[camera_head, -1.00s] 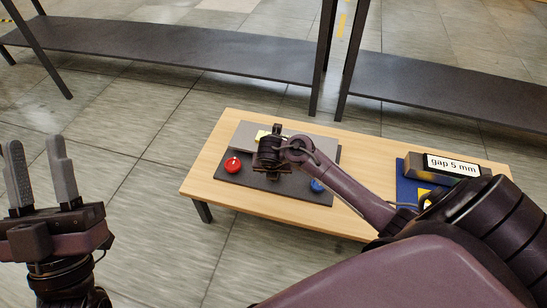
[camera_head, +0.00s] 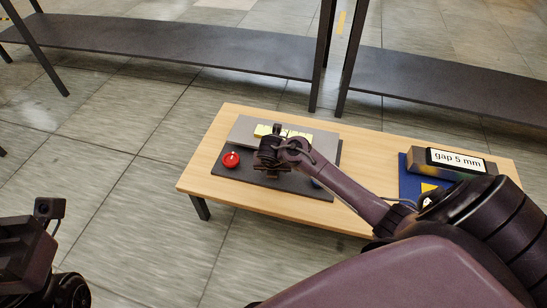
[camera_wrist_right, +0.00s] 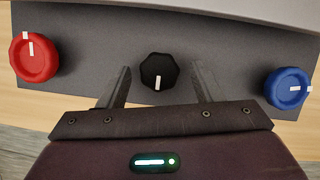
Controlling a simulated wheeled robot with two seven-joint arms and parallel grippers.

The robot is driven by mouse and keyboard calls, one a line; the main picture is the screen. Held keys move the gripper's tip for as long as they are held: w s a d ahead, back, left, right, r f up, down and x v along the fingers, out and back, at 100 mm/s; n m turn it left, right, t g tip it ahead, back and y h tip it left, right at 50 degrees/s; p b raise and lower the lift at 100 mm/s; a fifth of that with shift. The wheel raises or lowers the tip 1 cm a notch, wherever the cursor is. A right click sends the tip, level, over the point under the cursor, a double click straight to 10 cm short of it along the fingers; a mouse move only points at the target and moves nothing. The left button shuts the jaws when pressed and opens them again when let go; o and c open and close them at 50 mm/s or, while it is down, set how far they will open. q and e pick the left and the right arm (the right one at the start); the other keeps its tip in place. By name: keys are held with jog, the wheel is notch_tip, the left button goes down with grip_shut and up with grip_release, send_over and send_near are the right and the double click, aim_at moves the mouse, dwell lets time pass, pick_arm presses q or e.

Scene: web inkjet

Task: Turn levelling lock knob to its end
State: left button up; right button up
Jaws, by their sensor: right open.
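A dark panel (camera_head: 318,192) on a wooden table carries a red knob (camera_wrist_right: 34,58), a black knob (camera_wrist_right: 159,71) and a blue knob (camera_wrist_right: 288,87). I cannot read which one is the levelling lock knob. In the right wrist view the black knob sits between the two fingers of my right gripper (camera_wrist_right: 161,76), which is open with gaps on both sides. The black knob's white mark points down in that view. In the head view my right gripper (camera_head: 268,160) hides the black knob. My left gripper (camera_head: 22,255) shows only in part at the left edge; its fingers are not visible.
A grey block with yellow labels (camera_head: 285,134) stands behind the knobs. At the right of the wooden table (camera_head: 232,118) are a blue mat (camera_head: 406,185) and a block with a sign reading "gap 5 mm" (camera_head: 458,160). Dark shelves (camera_head: 170,47) stand behind, with clear floor between.

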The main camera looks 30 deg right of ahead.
jog(key=shift+c, duration=0.2)
jog(key=c, duration=0.9)
jog(key=shift+c, duration=0.2)
jog(key=shift+p, duration=0.3)
